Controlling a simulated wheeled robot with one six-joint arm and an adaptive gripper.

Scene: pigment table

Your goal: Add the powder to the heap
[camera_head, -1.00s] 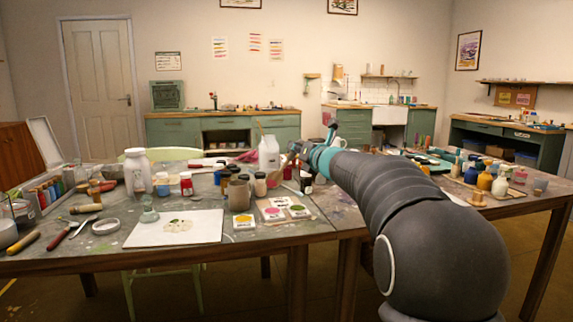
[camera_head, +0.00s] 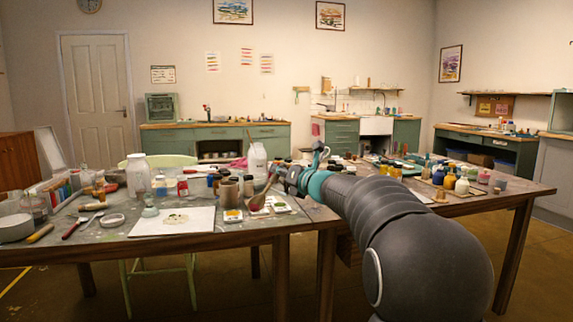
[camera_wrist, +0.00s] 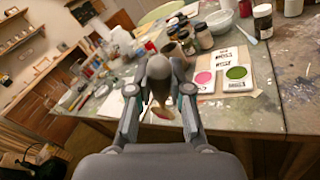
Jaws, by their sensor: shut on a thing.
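My gripper (camera_head: 284,176) is shut on a spoon-like tool (camera_head: 258,201). The tool hangs tilted down to the left, with a dark red lower end. In the wrist view, the grey end of the tool (camera_wrist: 158,78) sits between the fingers and a reddish part shows below. I cannot tell whether powder lies in it. A pale heap (camera_head: 176,218) lies on the white slab (camera_head: 200,224), to the left of my gripper. The tool is apart from the heap, above the small pigment cards.
Pigment cards with yellow (camera_head: 232,215), green (camera_wrist: 238,73) and pink (camera_wrist: 204,78) spots lie right of the slab. A glass muller (camera_head: 150,207) stands at the slab's back left. Brown pots (camera_head: 229,192) and jars stand behind. A large white-lidded jar (camera_head: 138,174) is farther left.

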